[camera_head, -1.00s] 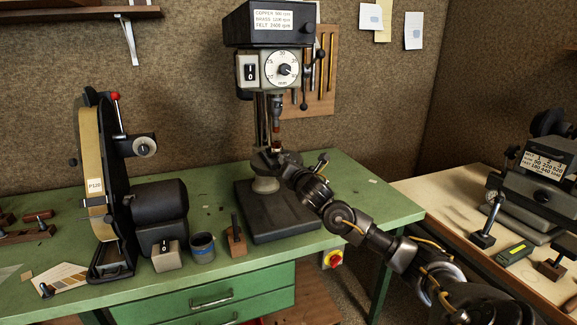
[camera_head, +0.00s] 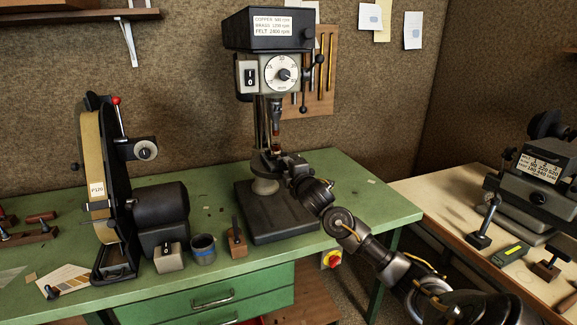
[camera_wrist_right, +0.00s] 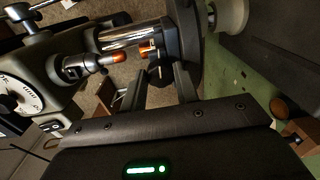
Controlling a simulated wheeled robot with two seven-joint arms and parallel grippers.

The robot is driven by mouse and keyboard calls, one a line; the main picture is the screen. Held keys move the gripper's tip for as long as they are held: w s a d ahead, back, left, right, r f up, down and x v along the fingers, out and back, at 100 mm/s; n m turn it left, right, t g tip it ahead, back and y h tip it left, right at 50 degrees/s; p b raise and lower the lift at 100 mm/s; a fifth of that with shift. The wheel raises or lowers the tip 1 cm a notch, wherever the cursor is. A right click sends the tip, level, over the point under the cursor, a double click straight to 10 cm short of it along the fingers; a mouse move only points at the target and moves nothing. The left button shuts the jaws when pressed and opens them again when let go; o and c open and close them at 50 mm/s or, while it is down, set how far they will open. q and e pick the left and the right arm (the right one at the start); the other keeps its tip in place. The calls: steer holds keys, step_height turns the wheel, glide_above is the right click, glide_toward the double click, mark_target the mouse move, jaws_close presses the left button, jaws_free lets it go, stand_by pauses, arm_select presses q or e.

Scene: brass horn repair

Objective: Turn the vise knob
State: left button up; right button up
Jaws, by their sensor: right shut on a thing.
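The drill press (camera_head: 272,75) stands on the green bench, with a small dark vise (camera_head: 266,160) on its round table under the chuck. My right gripper (camera_head: 284,168) reaches in from the lower right and is at the right side of this vise. The vise knob is hidden by the gripper in the head view. In the right wrist view my gripper (camera_wrist_right: 160,80) has its two dark fingers around a small dark part, the vise knob (camera_wrist_right: 156,74), close to an orange piece (camera_wrist_right: 148,48). The grip itself is partly in shadow. My left gripper is not in view.
The chuck with its orange-tipped tool (camera_wrist_right: 112,58) is close above the vise. A belt sander (camera_head: 105,190), a blue-grey cup (camera_head: 203,248) and a wooden block (camera_head: 237,242) stand to the left. The green bench (camera_head: 375,195) is mostly clear on the right.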

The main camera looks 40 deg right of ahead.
steer(key=shift+f+m+p, duration=0.1)
steer(key=shift+m+p, duration=1.35)
steer(key=shift+m, duration=1.65)
steer(key=o, duration=1)
steer(key=shift+s, duration=0.1)
steer(key=shift+b+v, duration=1.65)
steer(key=shift+v, duration=3.65)
